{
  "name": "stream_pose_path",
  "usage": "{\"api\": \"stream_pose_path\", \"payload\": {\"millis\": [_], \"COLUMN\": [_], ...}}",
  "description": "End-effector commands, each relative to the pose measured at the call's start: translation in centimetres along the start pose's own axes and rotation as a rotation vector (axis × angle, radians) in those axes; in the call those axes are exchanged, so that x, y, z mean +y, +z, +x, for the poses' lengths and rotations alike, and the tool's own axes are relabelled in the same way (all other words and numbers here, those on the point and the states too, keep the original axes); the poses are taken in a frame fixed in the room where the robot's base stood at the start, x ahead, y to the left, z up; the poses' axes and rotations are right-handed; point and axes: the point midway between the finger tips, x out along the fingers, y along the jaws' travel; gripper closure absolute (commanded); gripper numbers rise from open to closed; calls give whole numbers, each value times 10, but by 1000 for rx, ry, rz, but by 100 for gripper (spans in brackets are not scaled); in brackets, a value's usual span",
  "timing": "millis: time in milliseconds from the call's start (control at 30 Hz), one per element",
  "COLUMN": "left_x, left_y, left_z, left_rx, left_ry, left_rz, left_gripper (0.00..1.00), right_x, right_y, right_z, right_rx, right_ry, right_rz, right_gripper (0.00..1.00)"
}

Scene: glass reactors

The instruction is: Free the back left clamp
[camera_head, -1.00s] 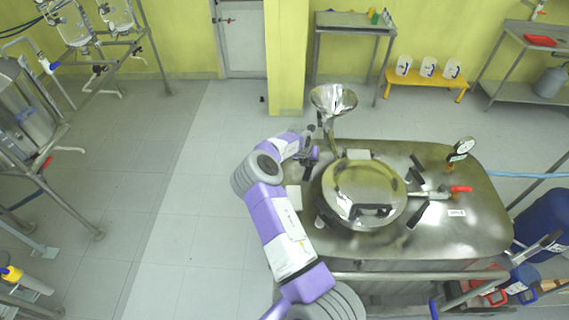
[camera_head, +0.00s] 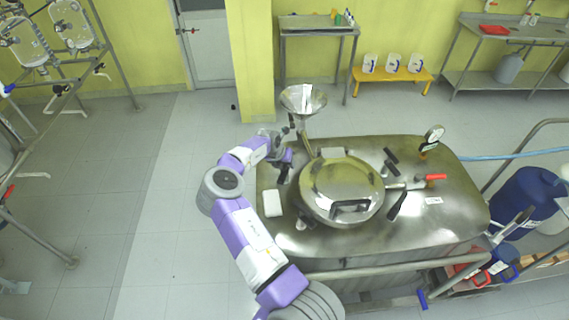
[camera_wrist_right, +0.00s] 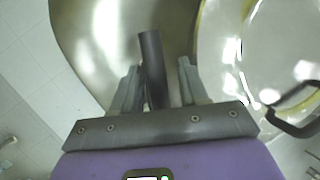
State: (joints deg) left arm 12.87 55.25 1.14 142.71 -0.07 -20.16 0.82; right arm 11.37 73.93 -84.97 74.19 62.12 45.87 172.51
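The steel reactor (camera_head: 440,215) has a round lid (camera_head: 342,180) with a black handle and several black clamps around it. My right gripper (camera_head: 287,158) is at the back left of the lid, beside the funnel's foot. In the right wrist view, a dark clamp bar (camera_wrist_right: 152,65) stands between the two spread fingers (camera_wrist_right: 158,85). It lies closer to the left finger, and its end reaches past the fingertips. Two black clamps, one back right (camera_head: 391,160) and one front right (camera_head: 397,204), show on the lid's right side. My left gripper is not in view.
A steel funnel (camera_head: 303,100) rises just behind my right gripper. A pressure gauge (camera_head: 433,136) and a red-handled valve (camera_head: 436,177) stand at the right. A white block (camera_head: 273,203) lies on the reactor top. A rail (camera_head: 400,266) crosses the front.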

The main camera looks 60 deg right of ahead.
Motion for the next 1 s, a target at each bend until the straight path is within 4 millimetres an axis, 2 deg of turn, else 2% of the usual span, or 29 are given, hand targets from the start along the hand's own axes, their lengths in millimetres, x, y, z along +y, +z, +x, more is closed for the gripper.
{"api": "stream_pose_path", "payload": {"millis": [433,800,1000], "left_x": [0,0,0], "left_y": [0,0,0], "left_z": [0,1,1], "left_rx": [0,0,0], "left_ry": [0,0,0], "left_rz": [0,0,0], "left_gripper": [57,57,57], "right_x": [3,3,2], "right_y": [1,0,0], "right_z": [-4,-61,-75], "right_rx": [-3,-3,-2], "right_ry": [6,6,5], "right_rz": [-1,-2,0], "right_gripper": [51,51,51]}}
